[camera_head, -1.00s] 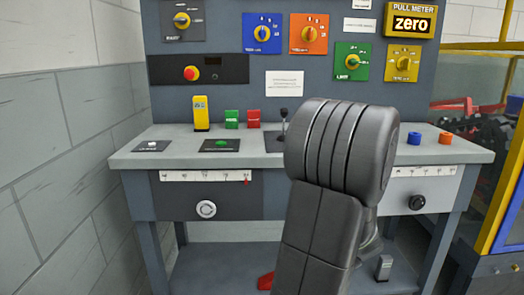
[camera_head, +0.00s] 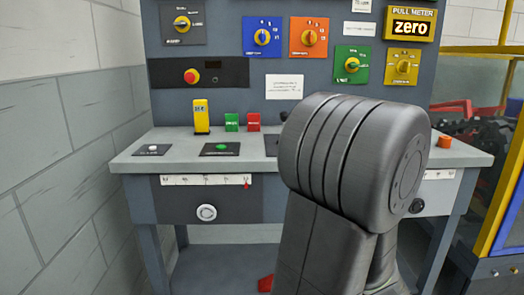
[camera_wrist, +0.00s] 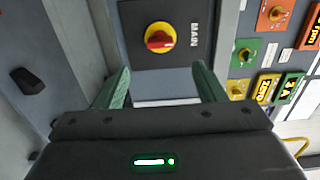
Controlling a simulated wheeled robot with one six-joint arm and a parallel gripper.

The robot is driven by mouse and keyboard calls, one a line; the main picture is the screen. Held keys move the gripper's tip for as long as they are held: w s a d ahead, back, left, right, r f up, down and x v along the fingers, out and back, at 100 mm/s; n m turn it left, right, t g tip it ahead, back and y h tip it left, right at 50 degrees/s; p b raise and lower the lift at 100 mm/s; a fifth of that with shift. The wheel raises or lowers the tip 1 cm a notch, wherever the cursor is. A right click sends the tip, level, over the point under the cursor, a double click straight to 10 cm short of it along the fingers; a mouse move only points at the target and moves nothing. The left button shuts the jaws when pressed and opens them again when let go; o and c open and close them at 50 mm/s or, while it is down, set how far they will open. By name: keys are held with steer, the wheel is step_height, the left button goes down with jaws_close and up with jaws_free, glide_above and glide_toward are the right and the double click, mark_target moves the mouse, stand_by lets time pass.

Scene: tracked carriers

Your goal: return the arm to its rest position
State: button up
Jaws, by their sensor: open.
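My gripper (camera_wrist: 158,88) shows in the wrist view with its two green fingers spread apart and nothing between them. Beyond the fingers is a dark panel marked MAIN with a red and yellow rotary switch (camera_wrist: 160,38). The fingers look apart from it. In the head view my grey arm fills the middle right, in front of the workbench, and hides part of its top and front. The gripper itself does not show in the head view.
A control panel (camera_head: 215,52) with several knobs rises behind. A brick wall (camera_head: 60,130) stands close on the left. A yellow-framed enclosure (camera_head: 508,195) is on the right.

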steer(key=w+m+p, duration=1.1)
steer(key=m+p, duration=0.6)
steer(key=p, duration=1.2)
steer(key=shift+r, duration=0.35)
stand_by(0.9)
steer(key=shift+w+f+p, duration=0.1)
steer(key=shift+p, duration=0.25)
